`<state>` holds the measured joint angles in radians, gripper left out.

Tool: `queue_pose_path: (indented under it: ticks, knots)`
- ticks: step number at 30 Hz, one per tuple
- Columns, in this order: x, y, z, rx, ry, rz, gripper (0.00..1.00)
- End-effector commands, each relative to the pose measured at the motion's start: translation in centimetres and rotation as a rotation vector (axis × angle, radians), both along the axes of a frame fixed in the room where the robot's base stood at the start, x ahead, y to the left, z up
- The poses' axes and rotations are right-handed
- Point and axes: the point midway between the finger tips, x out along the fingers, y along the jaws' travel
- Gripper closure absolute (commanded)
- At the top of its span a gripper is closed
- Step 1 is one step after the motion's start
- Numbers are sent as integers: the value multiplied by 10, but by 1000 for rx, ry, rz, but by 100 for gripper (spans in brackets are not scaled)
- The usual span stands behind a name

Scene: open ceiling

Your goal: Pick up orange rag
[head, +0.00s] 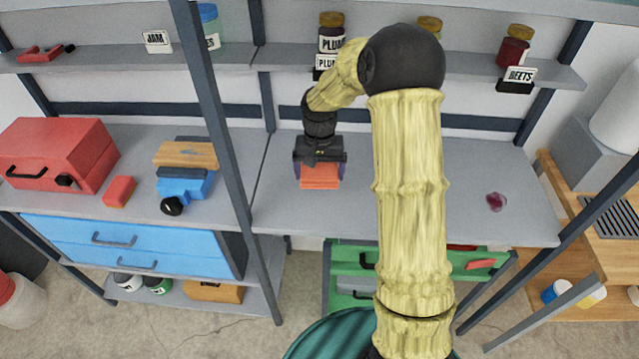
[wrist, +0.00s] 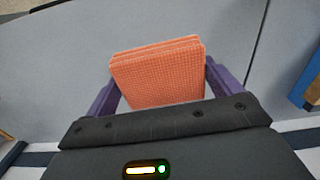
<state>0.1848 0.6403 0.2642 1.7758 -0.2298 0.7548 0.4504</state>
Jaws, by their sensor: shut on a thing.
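The orange rag (head: 320,178) is a folded, waffle-textured stack at the middle of the grey workbench in the head view. It also shows in the wrist view (wrist: 158,75), between the two purple fingers. My gripper (head: 320,168) is shut on the rag, with a finger on each side of it. My gripper also shows in the wrist view (wrist: 160,90). I cannot tell whether the rag touches the bench or is just above it.
The grey bench (head: 280,205) is clear around the rag. A blue tool (head: 185,188) and a red box (head: 118,191) lie to the left, by a red toolbox (head: 85,140). A dark red lump (head: 496,202) lies to the right. A shelf (head: 285,58) with jars runs behind.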

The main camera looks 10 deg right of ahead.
Motion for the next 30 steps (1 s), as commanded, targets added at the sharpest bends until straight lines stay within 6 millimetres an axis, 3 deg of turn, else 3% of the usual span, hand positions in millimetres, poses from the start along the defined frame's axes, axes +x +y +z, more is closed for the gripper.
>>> queue_pose_path:
  ticks: [17,18,20,30]
  knots:
    - [0,0,5,0,1,1,32]
    - [0,0,5,0,1,1,18]
    - [0,0,5,0,1,1,28]
    - [0,-1,-3,-4,2,11,28]
